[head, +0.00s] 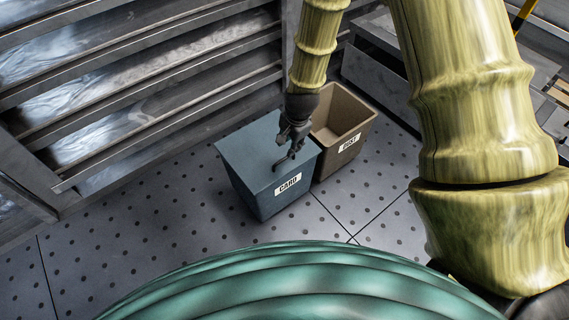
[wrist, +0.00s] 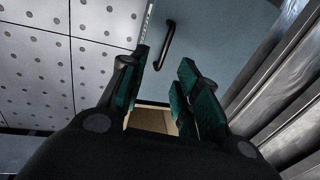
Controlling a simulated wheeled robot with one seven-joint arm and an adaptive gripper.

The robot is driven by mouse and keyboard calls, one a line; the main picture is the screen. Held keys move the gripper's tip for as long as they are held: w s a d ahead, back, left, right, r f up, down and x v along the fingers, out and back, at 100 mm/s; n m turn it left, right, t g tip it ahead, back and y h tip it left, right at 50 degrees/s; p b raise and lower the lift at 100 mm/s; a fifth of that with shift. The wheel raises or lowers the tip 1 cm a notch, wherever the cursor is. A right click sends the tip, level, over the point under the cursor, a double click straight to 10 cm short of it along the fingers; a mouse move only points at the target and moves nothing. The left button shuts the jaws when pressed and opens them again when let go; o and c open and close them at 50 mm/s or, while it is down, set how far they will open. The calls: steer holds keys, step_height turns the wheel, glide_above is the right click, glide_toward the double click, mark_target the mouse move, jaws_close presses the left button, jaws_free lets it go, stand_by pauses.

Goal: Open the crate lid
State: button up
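The crate is a blue-grey box labelled CARD (head: 262,200), standing on the dotted floor. Its flat lid (head: 250,150) is shut and carries a dark bar handle (head: 281,164) near the label side. My gripper (head: 294,150) is over the lid's right part, close to the handle. In the wrist view the handle (wrist: 165,44) lies ahead of my open, empty fingers (wrist: 160,85), on the blue lid (wrist: 215,35). The handle is not between the fingertips. Whether a finger touches the lid cannot be told.
An open brown bin labelled DUST (head: 350,143) stands right beside the crate. Metal slatted shelving (head: 130,80) rises at the back left. Grey metal units (head: 375,80) stand behind the bin. Perforated floor (head: 150,230) is clear to the left and front.

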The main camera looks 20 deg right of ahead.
mark_target(284, 159)
steer(key=w+f+b, duration=0.1)
steer(key=f, duration=0.2)
steer(key=w+f, duration=0.1)
steer(key=f, duration=0.3)
steer(key=w+a+f+b, duration=0.1)
steer(key=f, duration=0.2)
steer(key=shift+f+b, duration=0.15)
steer(key=shift+b, duration=0.15)
steer(key=shift+s, duration=0.1)
jaws_close()
steer(key=shift+d, duration=0.1)
